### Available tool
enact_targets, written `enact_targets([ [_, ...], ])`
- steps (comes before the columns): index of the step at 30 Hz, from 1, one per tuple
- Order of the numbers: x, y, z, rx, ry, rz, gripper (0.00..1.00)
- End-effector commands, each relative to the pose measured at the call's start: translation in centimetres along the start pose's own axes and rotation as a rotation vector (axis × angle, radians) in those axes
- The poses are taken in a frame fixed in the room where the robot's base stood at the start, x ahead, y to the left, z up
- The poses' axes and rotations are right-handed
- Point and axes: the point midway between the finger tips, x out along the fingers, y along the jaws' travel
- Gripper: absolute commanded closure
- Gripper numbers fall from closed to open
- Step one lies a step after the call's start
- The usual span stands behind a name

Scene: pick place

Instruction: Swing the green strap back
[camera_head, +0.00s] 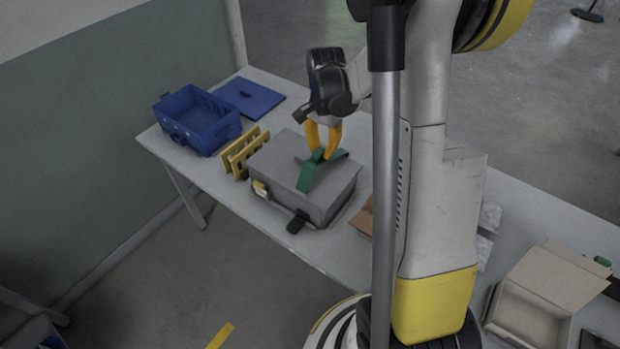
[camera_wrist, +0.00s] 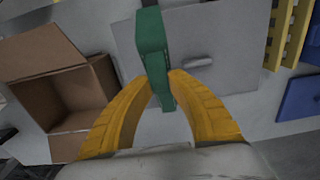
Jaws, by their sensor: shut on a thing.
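The green strap (camera_head: 308,178) lies on top of a grey box (camera_head: 331,187) on the table. In the wrist view the strap (camera_wrist: 151,42) runs from the top edge down between my yellow fingers. My gripper (camera_head: 322,152) is above the box with its fingertips at the strap. In the wrist view my gripper (camera_wrist: 164,86) is shut on the strap, one finger on each side. The strap's lower end shows below the fingertips there. A black latch (camera_head: 298,221) shows on the front side of the box.
A blue crate (camera_head: 198,121) and its flat blue lid (camera_head: 249,97) stand at the table's far left. Yellow slotted pieces (camera_head: 243,153) stand between crate and box. An open cardboard box (camera_wrist: 77,91) is beside the grey box. Another open carton (camera_head: 530,308) is at the right.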

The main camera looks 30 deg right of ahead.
Motion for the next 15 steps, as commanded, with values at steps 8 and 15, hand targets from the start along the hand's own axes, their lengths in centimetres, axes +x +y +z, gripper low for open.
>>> enact_targets([
  [8, -0.08, -0.05, -0.11, -0.001, 0.001, -0.001, 0.98],
  [15, -0.66, -0.05, -0.91, 0.0, 0.0, -0.001, 0.97],
])
